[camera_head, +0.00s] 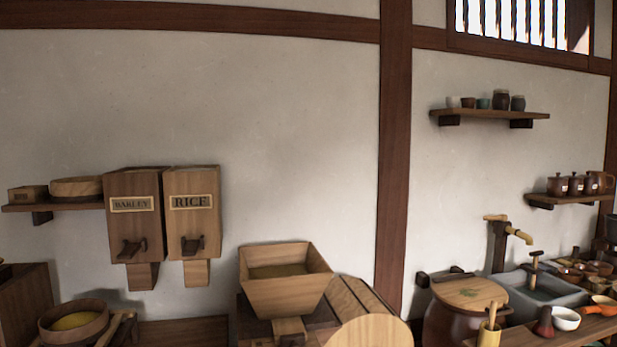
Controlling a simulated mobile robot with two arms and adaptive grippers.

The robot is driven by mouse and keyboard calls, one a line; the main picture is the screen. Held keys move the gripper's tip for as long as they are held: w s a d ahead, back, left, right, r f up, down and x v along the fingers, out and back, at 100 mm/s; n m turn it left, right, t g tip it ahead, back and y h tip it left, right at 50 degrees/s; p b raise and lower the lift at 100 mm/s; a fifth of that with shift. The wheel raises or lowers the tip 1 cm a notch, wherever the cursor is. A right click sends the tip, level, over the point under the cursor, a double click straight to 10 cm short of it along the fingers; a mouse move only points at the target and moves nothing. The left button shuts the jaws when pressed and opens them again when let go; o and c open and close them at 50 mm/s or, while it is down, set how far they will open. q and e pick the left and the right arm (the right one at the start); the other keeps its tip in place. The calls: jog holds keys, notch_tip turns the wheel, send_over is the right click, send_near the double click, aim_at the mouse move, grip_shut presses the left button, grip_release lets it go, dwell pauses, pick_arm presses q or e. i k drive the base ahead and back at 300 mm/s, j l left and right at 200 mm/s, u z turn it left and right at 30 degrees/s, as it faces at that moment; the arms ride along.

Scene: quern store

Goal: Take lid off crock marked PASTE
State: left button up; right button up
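Several small brown lidded pots stand in a row on a wall shelf at the right. The left pot (557,186), the middle pot (575,185) and the right pot (591,184) carry pale labels too small to read. I cannot tell which, if any, says PASTE. A large dark brown crock (440,322) stands lower right, its round wooden lid (468,293) on top. No PASTE marking shows on its visible side. Neither of my grippers is in view.
A sink (540,290) with a bamboo spout (517,234) is right of the large crock. The counter (565,333) in front holds a white bowl (566,318) and utensils. BARLEY (133,225) and RICE (193,225) boxes hang left. A wooden hopper (285,294) stands mid-left.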

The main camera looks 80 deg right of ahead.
aim_at(573, 176)
jog(key=z, duration=0.4)
jog(key=l+z, duration=0.1)
jog(key=z, duration=0.35)
jog(key=k+z, duration=0.1)
jog(key=z, duration=0.3)
jog(key=l+z, duration=0.1)
jog(key=z, duration=0.35)
jog(key=l+z, duration=0.1)
jog(key=z, duration=0.7)
jog(key=i+l+z, duration=0.1)
jog(key=l+z, duration=0.35)
jog(key=i+l+z, duration=0.15)
jog(key=z, duration=0.3)
jog(key=i+l+z, duration=0.25)
jog(key=l+z, duration=0.2)
jog(key=i+l+z, duration=0.15)
jog(key=z, duration=0.25)
jog(key=i+l+z, duration=0.15)
jog(key=i+z, duration=0.15)
jog(key=i, duration=0.15)
jog(key=i+z, duration=0.35)
jog(key=i+l+u, duration=0.1)
jog(key=i+u, duration=0.3)
jog(key=i, duration=0.15)
jog(key=i+l+u, duration=0.35)
jog(key=i, duration=0.15)
jog(key=i+l+u, duration=0.75)
jog(key=i+l, duration=0.15)
